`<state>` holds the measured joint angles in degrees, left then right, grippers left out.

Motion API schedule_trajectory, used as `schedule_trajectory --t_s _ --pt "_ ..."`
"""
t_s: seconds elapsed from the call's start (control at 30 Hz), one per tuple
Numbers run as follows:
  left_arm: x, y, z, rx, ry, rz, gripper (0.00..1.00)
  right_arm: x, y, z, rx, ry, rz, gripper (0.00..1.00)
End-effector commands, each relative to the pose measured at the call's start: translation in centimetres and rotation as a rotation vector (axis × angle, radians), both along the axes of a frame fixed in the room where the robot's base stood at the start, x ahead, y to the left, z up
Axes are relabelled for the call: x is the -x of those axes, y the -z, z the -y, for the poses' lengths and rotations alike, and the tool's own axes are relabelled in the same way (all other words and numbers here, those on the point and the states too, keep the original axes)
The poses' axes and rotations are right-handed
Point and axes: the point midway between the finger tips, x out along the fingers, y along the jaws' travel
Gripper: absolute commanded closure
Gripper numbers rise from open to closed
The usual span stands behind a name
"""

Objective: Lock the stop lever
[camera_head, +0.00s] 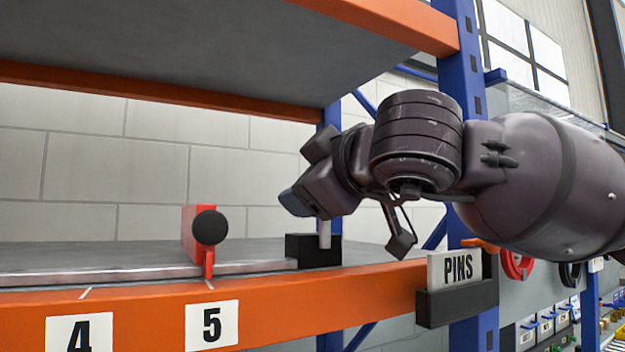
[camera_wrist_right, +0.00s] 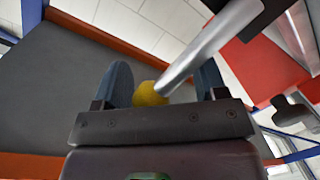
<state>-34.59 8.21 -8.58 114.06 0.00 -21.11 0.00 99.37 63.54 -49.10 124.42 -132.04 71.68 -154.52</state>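A red upright piece (camera_head: 190,236) with a black ball knob (camera_head: 210,228) stands at the shelf's front edge, above label 5; it looks like the stop lever. To its right is a black block (camera_head: 312,251) with a short pale rod (camera_head: 324,234) rising from it, its upper part hidden by my gripper. My right gripper (camera_head: 310,200) is above this block. In the right wrist view its blue fingers (camera_wrist_right: 165,85) are parted, with a yellow knob (camera_wrist_right: 148,94) between them, nearer the left finger. A silver rod (camera_wrist_right: 210,45) runs from the knob toward the upper right. My left gripper is not in view.
A black holder labelled PINS (camera_head: 458,299) hangs on the orange beam (camera_head: 290,308) near the blue post. An upper shelf (camera_head: 190,45) overhangs the work area. A large red surface (camera_wrist_right: 263,70) is at right in the wrist view. The shelf's left part is clear.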

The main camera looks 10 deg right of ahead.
Motion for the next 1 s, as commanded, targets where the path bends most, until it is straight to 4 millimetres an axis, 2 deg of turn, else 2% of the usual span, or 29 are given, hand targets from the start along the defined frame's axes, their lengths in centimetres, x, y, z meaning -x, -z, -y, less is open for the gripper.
schedule_trajectory --t_s 0.37,0.8,1.0 --pt "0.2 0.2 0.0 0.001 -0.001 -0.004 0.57 0.8 -0.4 0.4 -0.005 0.0 0.006 0.35" --pt "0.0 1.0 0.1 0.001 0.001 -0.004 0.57 7.6 -1.0 3.1 -0.002 0.001 0.006 0.35" --pt "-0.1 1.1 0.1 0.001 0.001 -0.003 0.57 9.5 -1.3 3.9 -0.003 0.0 0.004 0.35"
